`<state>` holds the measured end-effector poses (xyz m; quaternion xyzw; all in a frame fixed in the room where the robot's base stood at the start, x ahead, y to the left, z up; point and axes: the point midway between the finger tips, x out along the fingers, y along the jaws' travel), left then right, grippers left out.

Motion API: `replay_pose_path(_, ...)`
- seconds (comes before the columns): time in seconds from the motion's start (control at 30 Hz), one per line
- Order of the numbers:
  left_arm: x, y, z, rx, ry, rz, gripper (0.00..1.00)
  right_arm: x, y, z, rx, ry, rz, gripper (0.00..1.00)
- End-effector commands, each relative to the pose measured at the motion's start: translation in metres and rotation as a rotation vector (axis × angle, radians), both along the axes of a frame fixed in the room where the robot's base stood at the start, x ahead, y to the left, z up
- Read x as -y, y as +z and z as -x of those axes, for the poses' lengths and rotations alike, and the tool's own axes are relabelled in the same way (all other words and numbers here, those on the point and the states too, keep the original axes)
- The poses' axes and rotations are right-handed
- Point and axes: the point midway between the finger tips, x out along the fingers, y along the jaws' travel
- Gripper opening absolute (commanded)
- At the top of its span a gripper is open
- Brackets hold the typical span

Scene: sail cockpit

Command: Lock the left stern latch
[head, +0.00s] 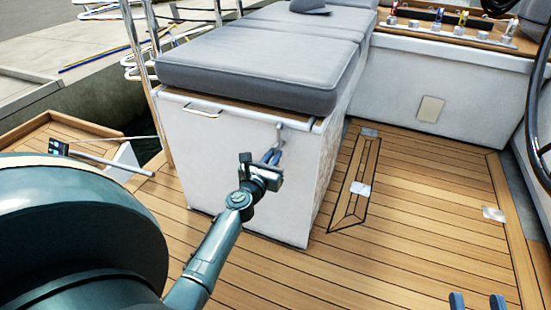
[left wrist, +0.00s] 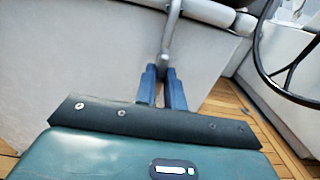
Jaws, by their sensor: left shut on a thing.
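The stern latch (head: 280,133) is a small grey metal lever at the upper corner of the white bench box (head: 245,190), just under the cushion edge. My left gripper (head: 270,156) is at this corner, with its blue fingers on the lower end of the latch. In the left wrist view the latch lever (left wrist: 171,32) hangs down from the bench edge, and its rounded lower end sits between the two blue fingertips (left wrist: 164,75). The left gripper is shut on it. My right gripper (head: 477,301) shows only its two blue fingertips at the bottom right edge, apart and empty.
A grey cushion (head: 255,60) covers the bench. A metal handle (head: 203,109) is on the box's end face. Teak deck (head: 420,220) with a dark-outlined hatch lies clear to the right. A steering wheel (head: 538,90) stands at the far right; railings (head: 145,50) rise at the left.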

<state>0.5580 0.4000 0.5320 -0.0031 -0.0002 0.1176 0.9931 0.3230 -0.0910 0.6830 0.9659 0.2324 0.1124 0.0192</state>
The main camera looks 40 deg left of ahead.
Motion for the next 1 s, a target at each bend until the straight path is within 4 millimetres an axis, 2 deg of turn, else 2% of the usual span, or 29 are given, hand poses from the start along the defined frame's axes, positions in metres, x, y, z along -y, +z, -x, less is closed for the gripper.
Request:
replay_pose_path(0.4, 0.0001, -0.0014, 0.0004, 0.001, -0.001, 0.014, 0.0, -0.0002, -0.0015, -0.0006, -0.002, -0.002, 0.0, 0.36)
replay_pose_path(0.43, 0.0001, -0.0014, 0.0004, 0.001, -0.001, 0.014, 0.12, -0.0001, -0.0015, -0.0008, -0.002, -0.003, -0.001, 0.36)
replay_pose_path(0.67, 0.0, -0.0008, 0.0002, 0.002, 0.0, 0.011, 0.31, -0.0001, -0.0011, -0.0009, -0.002, -0.003, -0.003, 0.36)
replay_pose_path(1.0, -0.0004, 0.0051, -0.0001, 0.002, 0.0, 0.009, 0.33, 0.0, 0.0043, -0.0008, 0.001, -0.005, 0.002, 0.36)
